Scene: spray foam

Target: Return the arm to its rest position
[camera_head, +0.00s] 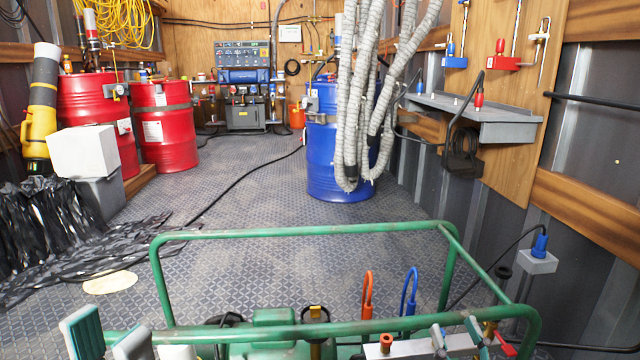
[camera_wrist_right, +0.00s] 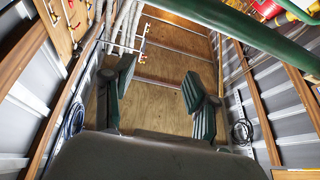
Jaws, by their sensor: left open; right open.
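My left gripper (camera_head: 106,340) is at the bottom left of the head view, its two pads apart and nothing between them. My right gripper (camera_head: 456,336) is at the bottom right, behind or beside the near bar of a green tubular frame (camera_head: 300,230). In the right wrist view my right gripper (camera_wrist_right: 162,92) shows both pads spread with an empty gap, facing wooden panels. Most of both arms is out of view.
The green frame spans the front, with orange and blue hoses (camera_head: 409,291) inside it. A blue drum (camera_head: 330,160) with grey ducts stands mid-right. Red drums (camera_head: 165,140) and black plastic sheeting (camera_head: 45,225) are left. A shelf (camera_head: 480,115) is on the right wall. The middle floor is mostly clear.

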